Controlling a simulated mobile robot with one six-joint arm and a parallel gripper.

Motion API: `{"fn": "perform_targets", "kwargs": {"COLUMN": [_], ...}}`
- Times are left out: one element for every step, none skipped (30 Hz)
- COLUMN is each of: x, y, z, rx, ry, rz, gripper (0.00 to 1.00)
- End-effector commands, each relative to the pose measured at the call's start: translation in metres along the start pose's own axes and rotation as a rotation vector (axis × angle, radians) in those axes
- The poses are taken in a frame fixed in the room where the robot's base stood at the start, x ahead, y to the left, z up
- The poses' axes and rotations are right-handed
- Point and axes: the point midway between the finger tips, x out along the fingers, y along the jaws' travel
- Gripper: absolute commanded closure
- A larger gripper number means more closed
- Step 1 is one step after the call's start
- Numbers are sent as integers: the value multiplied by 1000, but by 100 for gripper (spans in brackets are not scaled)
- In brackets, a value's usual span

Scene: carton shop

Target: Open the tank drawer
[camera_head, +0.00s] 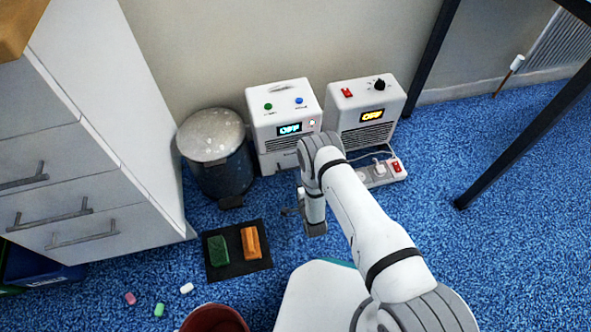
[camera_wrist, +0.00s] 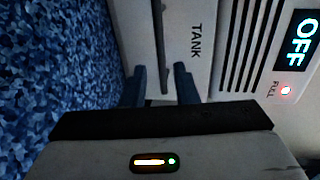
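The tank drawer (camera_wrist: 198,75), a pale front marked TANK, is in the wrist view below the vents of a white unit. In the head view that unit (camera_head: 285,112) stands against the wall and the low drawer (camera_head: 284,160) looks shut. Its dark bar handle (camera_wrist: 161,45) runs up and down in the wrist view. My gripper (camera_wrist: 161,88) is open, its two dark fingers on either side of the handle's line; I cannot tell if they touch it. In the head view my gripper (camera_head: 288,211) is partly hidden by the arm.
A second white unit (camera_head: 365,108) and a power strip (camera_head: 381,172) stand right. A pedal bin (camera_head: 217,160) stands left. A black mat (camera_head: 222,268) with two sponges lies on the blue carpet.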

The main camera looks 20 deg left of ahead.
Motion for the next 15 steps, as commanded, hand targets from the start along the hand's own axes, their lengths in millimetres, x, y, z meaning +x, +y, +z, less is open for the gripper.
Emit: {"fn": "perform_targets", "kwargs": {"x": [7, 12, 19, 24, 29, 36, 41, 45, 51, 55, 58, 62, 65, 67, 69], "y": [2, 2, 2, 2, 3, 3, 2, 2, 2, 2, 2, 2, 2, 1, 1], "z": [0, -1, -1, -1, -2, -2, -2, -2, -2, -2, -3, -3, -3, -3, -3], "rx": [1, 1, 0, 0, 0, 0, 0, 0, 0, 0, 0, -1, -1, -1, -1], "ry": [1, 1, 2, 2, 3, 3, 3, 4, 4, 4, 4, 5, 5, 5, 5], "rz": [-3, -3, -4, -3, -3, -3, -4, -2, -2, -2, 0, 0, 0, 0, 1], "gripper": [73, 73, 73, 73, 73, 73, 73, 73, 73, 73, 73, 73, 73, 73, 73]}}
